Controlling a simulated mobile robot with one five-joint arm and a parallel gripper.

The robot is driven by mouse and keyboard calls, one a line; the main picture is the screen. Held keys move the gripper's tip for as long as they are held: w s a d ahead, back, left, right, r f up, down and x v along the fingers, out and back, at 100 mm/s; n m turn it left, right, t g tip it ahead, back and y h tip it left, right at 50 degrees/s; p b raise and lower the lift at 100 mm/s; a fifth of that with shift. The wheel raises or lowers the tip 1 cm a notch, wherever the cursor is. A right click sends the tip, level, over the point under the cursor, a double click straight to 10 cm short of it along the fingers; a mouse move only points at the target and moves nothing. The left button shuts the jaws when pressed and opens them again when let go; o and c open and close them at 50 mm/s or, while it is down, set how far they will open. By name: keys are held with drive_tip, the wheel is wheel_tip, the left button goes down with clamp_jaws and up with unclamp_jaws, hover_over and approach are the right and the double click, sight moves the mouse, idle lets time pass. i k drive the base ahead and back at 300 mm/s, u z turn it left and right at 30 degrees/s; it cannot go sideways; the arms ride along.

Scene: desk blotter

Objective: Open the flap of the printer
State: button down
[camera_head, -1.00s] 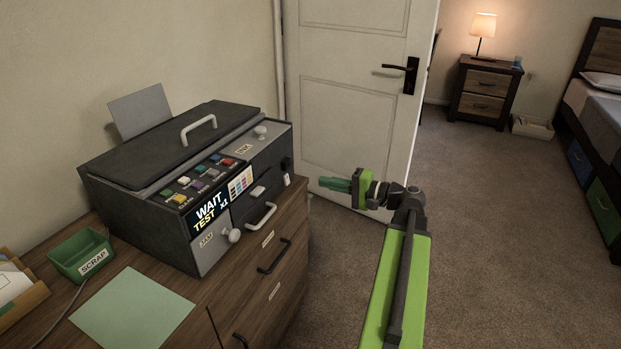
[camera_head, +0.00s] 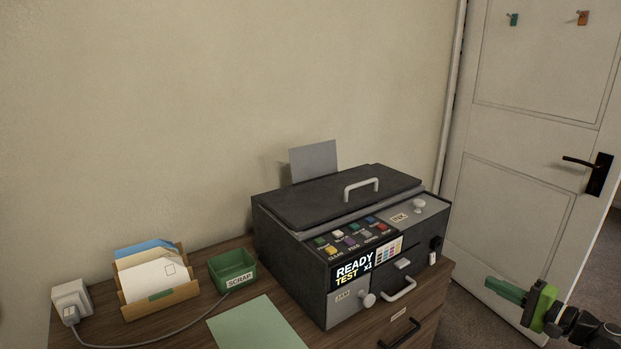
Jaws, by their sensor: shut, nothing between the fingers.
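The dark printer (camera_head: 290,250) stands on a wooden cabinet. Its black top lid (camera_head: 330,197) is down and has a light handle (camera_head: 361,188). The grey panel marked INK (camera_head: 430,208), with a round knob, lies flat on top at the right. The front panel marked JAM (camera_head: 344,302), with a knob, looks closed. A screen (camera_head: 354,272) reads READY TEST x1. A pull handle (camera_head: 399,289) is on the lower front. My gripper (camera_head: 490,287) is at the lower right, apart from the printer and to its right, with its green fingers shut and empty.
A green SCRAP bin (camera_head: 233,270), a letter holder (camera_head: 160,290) with envelopes, a green sheet (camera_head: 258,325) and a plug adapter (camera_head: 72,299) with a cable are left of the printer. A white door (camera_head: 530,130) stands behind my gripper. Grey paper (camera_head: 314,160) rises behind the lid.

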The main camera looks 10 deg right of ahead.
sight(386, 270)
drive_tip(key=k, duration=0.95)
drive_tip(key=u, duration=0.05)
